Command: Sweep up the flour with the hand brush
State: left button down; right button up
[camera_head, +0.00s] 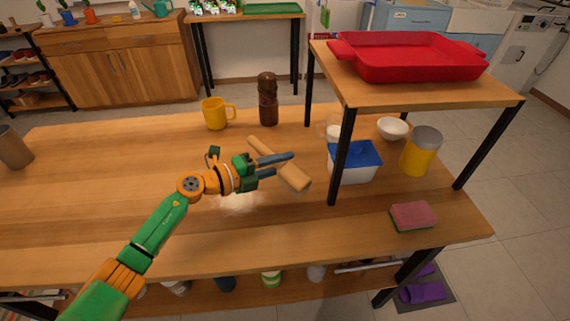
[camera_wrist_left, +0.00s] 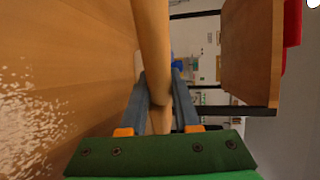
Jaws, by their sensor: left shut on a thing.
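The flour is a whitish patch (camera_head: 240,203) on the wooden table, below my left gripper. It shows as white specks (camera_wrist_left: 30,125) at the left of the left wrist view. My left gripper (camera_head: 275,163) is above the table, its blue-grey fingers pointing right. It is shut on a smooth, light wooden piece shaped like a rolling pin (camera_head: 292,177). In the left wrist view the piece (camera_wrist_left: 152,45) runs up between the fingers. I see no bristles on it, and no other hand brush is in view. My right gripper is not in view.
A yellow mug (camera_head: 214,114) and a dark pepper mill (camera_head: 268,100) stand behind. At the right are a raised shelf (camera_head: 425,94) with a red baking dish (camera_head: 410,62), a blue-lidded container (camera_head: 355,162), a yellow canister (camera_head: 421,152) and a sponge (camera_head: 413,216). The table's left is mostly clear.

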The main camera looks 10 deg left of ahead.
pick_arm(q)
jog(key=shift+r+p, duration=0.65)
jog(key=shift+r, duration=0.5)
jog(key=shift+f, duration=0.1)
